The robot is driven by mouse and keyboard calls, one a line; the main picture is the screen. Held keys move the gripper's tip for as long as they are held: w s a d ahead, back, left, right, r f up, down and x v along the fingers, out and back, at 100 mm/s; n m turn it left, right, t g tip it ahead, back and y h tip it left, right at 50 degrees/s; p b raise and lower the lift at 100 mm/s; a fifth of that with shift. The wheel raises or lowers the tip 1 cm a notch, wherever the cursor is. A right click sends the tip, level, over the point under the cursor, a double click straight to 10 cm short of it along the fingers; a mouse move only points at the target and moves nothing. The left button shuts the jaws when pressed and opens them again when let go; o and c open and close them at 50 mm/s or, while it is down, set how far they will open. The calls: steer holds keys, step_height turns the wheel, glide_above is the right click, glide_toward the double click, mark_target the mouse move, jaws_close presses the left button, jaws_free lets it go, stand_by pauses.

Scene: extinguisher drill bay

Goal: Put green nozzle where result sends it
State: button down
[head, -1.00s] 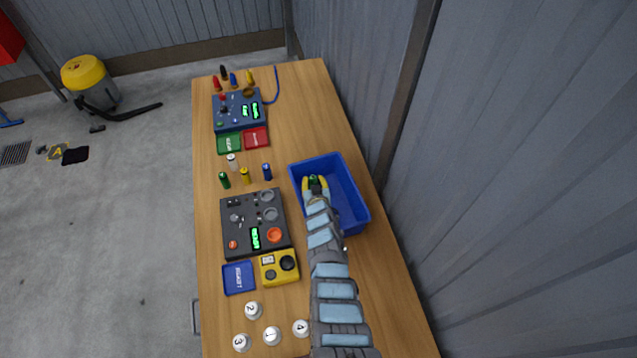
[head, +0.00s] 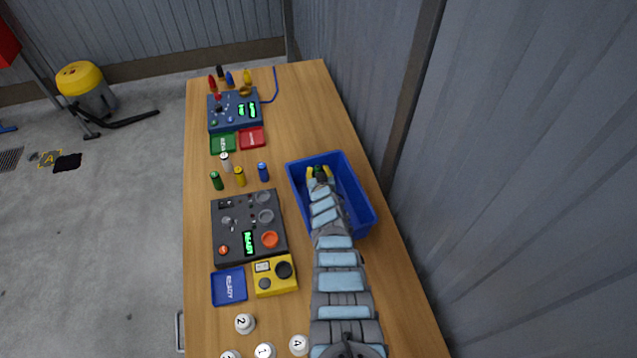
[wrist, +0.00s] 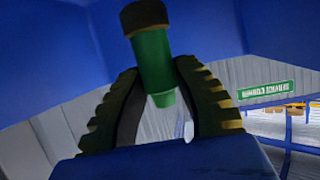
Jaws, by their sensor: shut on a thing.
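My gripper (head: 320,173) is at the blue bin (head: 364,208), its fingertips over the bin's far part. In the wrist view my gripper (wrist: 165,105) is shut on the green nozzle (wrist: 154,62), which has a dark end at the top and stands between the ribbed fingers. The nozzle shows only as a small green spot in the head view (head: 319,168). Blue walls fill much of the wrist view. A blue console (head: 234,123) at the far end has two lit green displays, too small to read. A green tray (head: 222,145) and a red tray (head: 251,139) lie before it.
A dark console (head: 230,253) with a lit green display, a blue tray (head: 229,299) and a yellow device (head: 275,287) stand left of my arm. Small green (head: 217,181), white, yellow and blue cylinders stand between the consoles. Several coloured nozzles stand behind the blue console. Numbered white knobs are near.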

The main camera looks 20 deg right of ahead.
steer(key=shift+w+d+f+b, duration=0.25)
steer(key=shift+w+f+b, duration=0.3)
steer(key=shift+b, duration=0.25)
steer(key=shift+s+f, duration=0.1)
steer(key=shift+w+d+f+b, duration=0.2)
steer(key=shift+f+b, duration=0.2)
steer(key=shift+b, duration=0.4)
step_height(320, 180, down, 3)
steer(key=b, duration=0.2)
steer(key=shift+r+b, duration=0.1)
steer(key=shift+b, duration=0.3)
steer(key=c, duration=0.9)
jaws_free()
